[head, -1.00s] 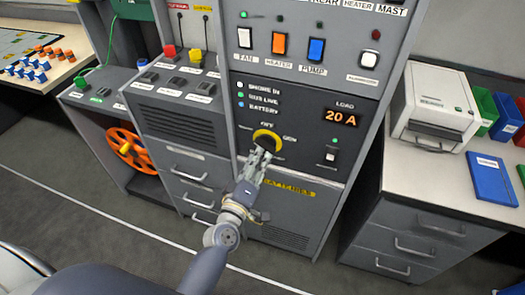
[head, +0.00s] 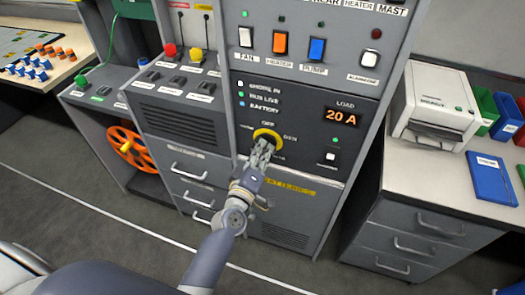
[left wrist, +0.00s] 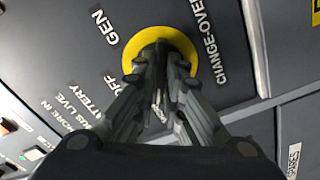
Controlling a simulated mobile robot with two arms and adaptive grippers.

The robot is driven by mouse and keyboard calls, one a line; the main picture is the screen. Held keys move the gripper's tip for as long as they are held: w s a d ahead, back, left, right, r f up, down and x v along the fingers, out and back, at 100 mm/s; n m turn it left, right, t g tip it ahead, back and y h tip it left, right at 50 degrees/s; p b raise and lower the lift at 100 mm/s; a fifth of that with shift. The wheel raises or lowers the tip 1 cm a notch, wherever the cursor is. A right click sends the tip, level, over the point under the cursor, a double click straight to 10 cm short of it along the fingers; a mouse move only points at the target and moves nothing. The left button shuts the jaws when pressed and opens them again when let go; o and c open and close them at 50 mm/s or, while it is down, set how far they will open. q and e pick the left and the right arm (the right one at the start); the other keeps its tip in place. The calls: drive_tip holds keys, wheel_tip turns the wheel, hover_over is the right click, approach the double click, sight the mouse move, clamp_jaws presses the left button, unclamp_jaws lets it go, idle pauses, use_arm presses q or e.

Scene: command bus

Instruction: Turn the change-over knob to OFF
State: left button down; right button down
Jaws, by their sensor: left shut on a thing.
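The change-over knob (head: 268,134) is a yellow round disc on the dark front panel, below the lamps and left of the LOAD display. OFF is printed above it and GEN to its right in the head view. My left gripper (head: 263,148) is shut on the knob's middle grip. In the left wrist view the yellow disc (left wrist: 184,42) shows around the closed fingers (left wrist: 160,68), with GEN, OFF and CHANGE-OVER lettering beside it. The fingers hide the grip, so I cannot tell where it points. My right gripper is not in view.
Rocker switches (head: 279,43) sit above the knob, and the LOAD display (head: 341,116) reads 20 A. A small switch (head: 332,142) is to the right. An orange reel (head: 127,140) is at left. A white printer (head: 436,104) stands on the right counter.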

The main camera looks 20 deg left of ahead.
use_arm(q)
drive_tip(key=shift+m+p, duration=3.35)
drive_tip(key=shift+m, duration=2.55)
drive_tip(key=shift+f, duration=0.1)
drive_tip(key=c, duration=1.7)
unclamp_jaws()
